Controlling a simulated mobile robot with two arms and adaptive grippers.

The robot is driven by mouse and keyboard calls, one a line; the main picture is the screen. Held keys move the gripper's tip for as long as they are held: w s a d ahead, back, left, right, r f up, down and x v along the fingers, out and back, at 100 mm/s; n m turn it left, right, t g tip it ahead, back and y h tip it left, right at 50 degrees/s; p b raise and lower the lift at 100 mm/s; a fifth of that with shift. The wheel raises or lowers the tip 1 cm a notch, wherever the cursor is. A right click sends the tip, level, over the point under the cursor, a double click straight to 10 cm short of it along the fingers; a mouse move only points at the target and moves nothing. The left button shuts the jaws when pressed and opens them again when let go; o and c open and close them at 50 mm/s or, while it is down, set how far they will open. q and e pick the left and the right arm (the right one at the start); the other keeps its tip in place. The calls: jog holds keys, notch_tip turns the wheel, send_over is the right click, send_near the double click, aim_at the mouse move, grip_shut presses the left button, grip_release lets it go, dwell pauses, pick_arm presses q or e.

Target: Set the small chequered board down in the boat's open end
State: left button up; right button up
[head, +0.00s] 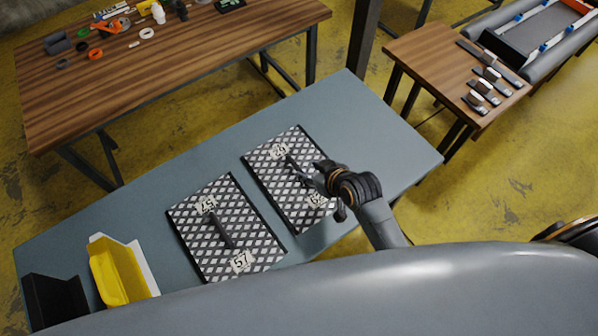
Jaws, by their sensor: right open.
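Two black-and-white chequered boards lie flat on a blue-grey table in the head view. The left board (194,233) bears a dark bar-like handle (222,231) and number tags. The right board (265,173) also bears number tags and a dark handle (293,165). They look similar in size. My right gripper (321,180) is open at the right board's handle, over its right half, and partly hides it. I cannot tell whether it touches. A grey inflatable boat (553,58) is partly in view at the top right, cut off by the picture edge. My left gripper is out of view.
A yellow bin (117,272) and a black bin (54,300) stand at the blue-grey table's (345,115) left end. A wooden table (180,60) holds small parts. A smaller wooden table (430,60) by the boat holds several tools (485,88). The blue-grey table's far right is clear.

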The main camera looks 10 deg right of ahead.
aim_at(298, 168)
jog(key=x, duration=0.2)
jog(key=shift+w+a+f, duration=0.15)
jog(key=shift+w+a, duration=0.15)
jog(key=shift+f, duration=0.1)
jog(key=shift+w+f, duration=0.15)
jog(key=shift+w, duration=0.05)
jog(key=p+x, duration=0.1)
jog(key=x, duration=0.3)
jog(key=shift+s+a, duration=0.1)
jog(key=shift+a, duration=0.05)
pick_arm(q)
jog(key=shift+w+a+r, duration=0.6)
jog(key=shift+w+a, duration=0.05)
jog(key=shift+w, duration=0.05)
pick_arm(e)
jog(key=shift+f, duration=0.2)
grip_shut()
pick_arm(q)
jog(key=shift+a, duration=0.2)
pick_arm(e)
jog(key=shift+w+r, duration=0.1)
jog(key=shift+w, duration=0.1)
